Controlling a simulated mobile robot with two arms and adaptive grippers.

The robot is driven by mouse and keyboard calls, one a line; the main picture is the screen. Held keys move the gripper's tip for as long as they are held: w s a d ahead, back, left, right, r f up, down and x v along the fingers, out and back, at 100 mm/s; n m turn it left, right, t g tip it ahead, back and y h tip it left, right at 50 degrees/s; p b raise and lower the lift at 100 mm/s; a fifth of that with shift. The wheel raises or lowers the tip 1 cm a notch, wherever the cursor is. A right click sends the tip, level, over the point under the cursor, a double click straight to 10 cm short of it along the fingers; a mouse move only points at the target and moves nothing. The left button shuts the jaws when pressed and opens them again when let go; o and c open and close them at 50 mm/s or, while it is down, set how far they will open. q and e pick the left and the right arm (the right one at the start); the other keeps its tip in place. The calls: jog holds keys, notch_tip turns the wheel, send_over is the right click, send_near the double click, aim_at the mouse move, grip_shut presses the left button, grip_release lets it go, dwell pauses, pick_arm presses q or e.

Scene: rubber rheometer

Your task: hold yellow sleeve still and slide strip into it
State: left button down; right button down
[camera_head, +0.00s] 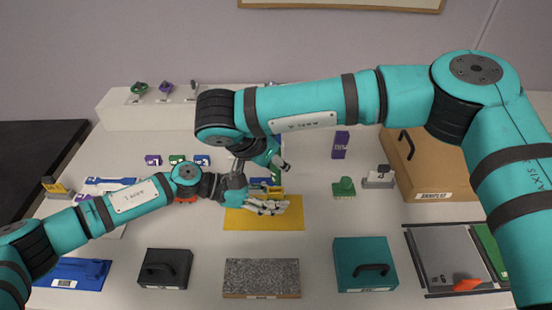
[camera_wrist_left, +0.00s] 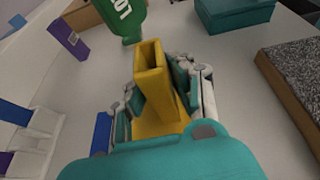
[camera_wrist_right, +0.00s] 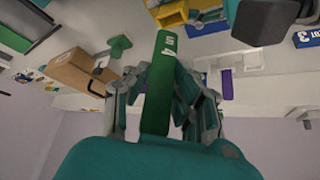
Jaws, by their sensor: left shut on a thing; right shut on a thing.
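The yellow sleeve (camera_wrist_left: 150,85) is a hollow rectangular tube in the jaws of my left gripper (camera_head: 288,207). In the left wrist view its open end points away from my wrist. In the head view the sleeve (camera_head: 275,190) is just above the yellow mat, partly hidden. My right gripper (camera_wrist_right: 168,98) is shut on the green strip (camera_wrist_right: 157,85), which carries white characters. In the right wrist view the strip's free end is near the sleeve (camera_wrist_right: 172,13), apparently with a small gap.
The yellow mat (camera_head: 262,245) lies below the grippers. A granular-topped block (camera_head: 262,276), a black case (camera_head: 165,268) and a teal case (camera_head: 364,264) stand in front. A green stamp-like piece (camera_head: 344,187) stands to the right. A brown case (camera_head: 430,172) is at the right rear.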

jog(key=shift+f, duration=0.45)
jog(key=c, duration=1.1)
grip_release()
jog(key=shift+r, duration=0.1)
jog(key=shift+r, duration=0.3)
jog(key=v, duration=1.2)
jog(key=shift+a+r, duration=0.1)
jog(key=shift+r, duration=0.2)
jog(key=shift+c, duration=0.4)
